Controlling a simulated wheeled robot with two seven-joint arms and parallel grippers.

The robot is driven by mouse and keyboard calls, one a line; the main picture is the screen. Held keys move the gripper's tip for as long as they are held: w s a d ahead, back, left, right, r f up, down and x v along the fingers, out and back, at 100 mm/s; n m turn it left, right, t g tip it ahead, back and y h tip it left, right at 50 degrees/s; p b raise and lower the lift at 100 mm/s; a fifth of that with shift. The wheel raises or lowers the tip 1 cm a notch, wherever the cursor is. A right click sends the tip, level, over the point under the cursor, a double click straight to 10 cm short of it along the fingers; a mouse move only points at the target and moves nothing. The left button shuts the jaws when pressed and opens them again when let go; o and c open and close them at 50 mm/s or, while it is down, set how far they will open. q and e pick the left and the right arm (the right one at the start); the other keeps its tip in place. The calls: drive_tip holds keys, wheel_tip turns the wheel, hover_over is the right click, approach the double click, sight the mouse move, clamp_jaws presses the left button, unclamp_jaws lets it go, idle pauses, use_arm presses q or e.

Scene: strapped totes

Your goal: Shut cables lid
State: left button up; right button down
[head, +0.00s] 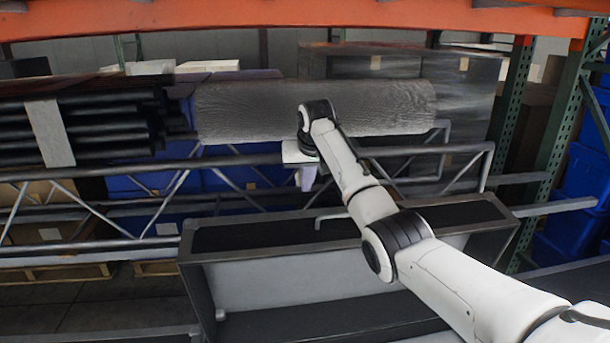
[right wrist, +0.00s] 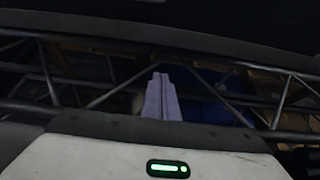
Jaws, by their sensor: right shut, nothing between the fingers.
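No label marks a cables lid, and I cannot tell which part it is. A long grey wood-grained piece (head: 370,105) lies across the back behind my right wrist; I cannot tell whether it is a lid. My right gripper (head: 306,180) points down in front of the metal truss, below that piece. Its pale purple fingers are shut together with nothing between them, and they also show in the right wrist view (right wrist: 161,97). No contact with anything is visible. My left gripper is out of view.
Blue totes (head: 140,187) stand behind the metal truss rail (head: 235,160). Black pipes bound by a pale strap (head: 49,132) lie at the left. A dark tray-like shelf (head: 270,237) is below my right arm. An orange beam (head: 250,14) crosses the top.

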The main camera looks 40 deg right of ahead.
drive_tip(key=shift+s+a+f+p, duration=0.1)
drive_tip(key=shift+s+f+p, duration=0.1)
drive_tip(key=shift+f, duration=0.6)
drive_tip(key=shift+s+a+f+p, duration=0.1)
drive_tip(key=shift+f+p, duration=0.15)
drive_tip(key=shift+f, duration=0.6)
drive_tip(key=shift+s+a+f+p, duration=0.1)
drive_tip(key=shift+f+p, duration=0.1)
drive_tip(key=shift+f, duration=0.6)
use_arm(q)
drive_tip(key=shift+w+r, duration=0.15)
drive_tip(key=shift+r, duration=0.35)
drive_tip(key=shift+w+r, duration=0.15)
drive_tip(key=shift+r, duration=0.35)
use_arm(e)
drive_tip(key=shift+s+a, duration=0.1)
drive_tip(key=shift+s, duration=0.15)
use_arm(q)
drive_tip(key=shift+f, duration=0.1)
